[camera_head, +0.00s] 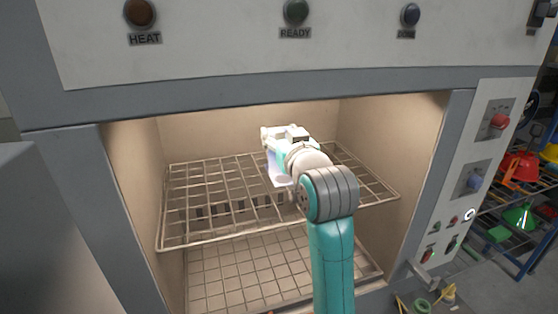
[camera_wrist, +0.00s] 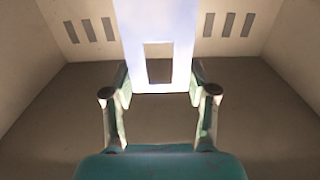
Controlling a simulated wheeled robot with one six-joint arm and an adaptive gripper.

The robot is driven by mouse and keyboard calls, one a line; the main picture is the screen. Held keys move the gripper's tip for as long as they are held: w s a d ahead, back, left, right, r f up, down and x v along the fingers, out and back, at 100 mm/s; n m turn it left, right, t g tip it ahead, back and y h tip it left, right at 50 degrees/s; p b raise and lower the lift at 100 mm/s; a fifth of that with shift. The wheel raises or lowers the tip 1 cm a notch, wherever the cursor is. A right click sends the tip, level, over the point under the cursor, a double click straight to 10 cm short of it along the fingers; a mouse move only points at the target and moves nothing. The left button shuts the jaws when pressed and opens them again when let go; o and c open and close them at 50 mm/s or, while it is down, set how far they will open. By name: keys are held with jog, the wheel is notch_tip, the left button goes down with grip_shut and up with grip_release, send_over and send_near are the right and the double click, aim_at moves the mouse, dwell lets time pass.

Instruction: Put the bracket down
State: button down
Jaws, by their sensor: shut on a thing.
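The bracket is a pale, flat piece with a rectangular cutout, seen at the top middle of the wrist view (camera_wrist: 178,30). My gripper (camera_wrist: 160,85) is shut on it, one finger at each side of its lower end. In the head view my gripper (camera_head: 285,137) is inside the oven-like chamber, over the upper wire rack (camera_head: 215,215). The pale bracket (camera_head: 281,180) shows below and beside it there. I cannot tell whether the bracket touches the rack.
A second wire rack (camera_head: 230,275) lies lower in the chamber. The upper rack is bare left of my gripper. Side walls and a panel with HEAT and READY lamps (camera_head: 296,11) frame the opening. A shelf with coloured lamp hoods (camera_head: 522,168) stands outside at right.

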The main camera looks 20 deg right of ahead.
jog(key=shift+f, duration=2.7)
jog(key=shift+f, duration=0.15)
jog(key=shift+c, duration=1.7)
grip_release()
jog(key=s, duration=1.2)
